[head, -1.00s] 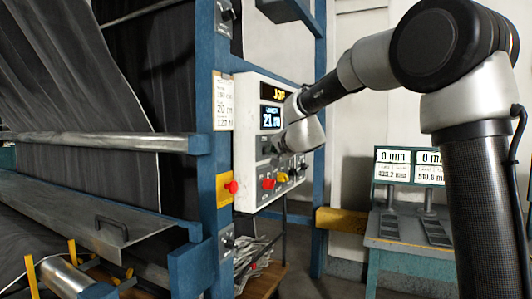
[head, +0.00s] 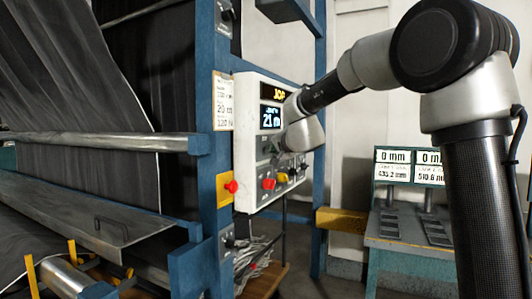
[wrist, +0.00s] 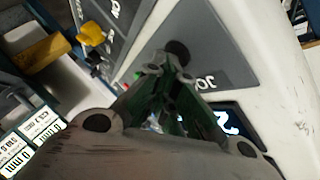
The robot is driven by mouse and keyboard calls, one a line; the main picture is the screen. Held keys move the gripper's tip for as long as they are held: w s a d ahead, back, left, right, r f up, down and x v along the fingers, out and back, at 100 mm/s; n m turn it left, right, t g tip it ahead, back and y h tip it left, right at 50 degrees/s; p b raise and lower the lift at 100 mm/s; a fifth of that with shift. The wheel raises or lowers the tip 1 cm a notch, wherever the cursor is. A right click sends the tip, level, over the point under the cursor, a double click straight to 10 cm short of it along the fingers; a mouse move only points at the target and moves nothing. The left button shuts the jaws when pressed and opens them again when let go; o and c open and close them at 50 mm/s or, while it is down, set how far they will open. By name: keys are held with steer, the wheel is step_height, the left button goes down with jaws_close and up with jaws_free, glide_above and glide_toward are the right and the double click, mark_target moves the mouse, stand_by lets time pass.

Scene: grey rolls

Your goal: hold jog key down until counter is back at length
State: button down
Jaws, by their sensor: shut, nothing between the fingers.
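The white control box (head: 245,150) on the blue post carries a lit yellow JOG sign (head: 273,95) and a counter display (head: 270,117) that appears to read 21 m. The jog key (wrist: 177,52) is a dark round button on a grey plate marked JOG in the wrist view. My gripper (wrist: 163,68) is shut and empty, with its green-sided fingertips right at the key's near edge. I cannot tell whether they touch or press it. In the head view my gripper (head: 275,152) is in front of the box and partly hides its controls.
A red button (head: 231,187) is on the post. A paper card (head: 223,101) hangs beside the box. Dark cloth (head: 85,70) fills the left. A blue bench (head: 410,228) stands at right.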

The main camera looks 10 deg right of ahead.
stand_by(0.5)
steer(key=shift+s+d, duration=0.5)
steer(key=shift+d, duration=0.15)
steer(key=shift+s+d, duration=0.75)
steer(key=shift+d, duration=0.3)
steer(key=shift+s+d, duration=0.7)
steer(key=shift+d, duration=0.3)
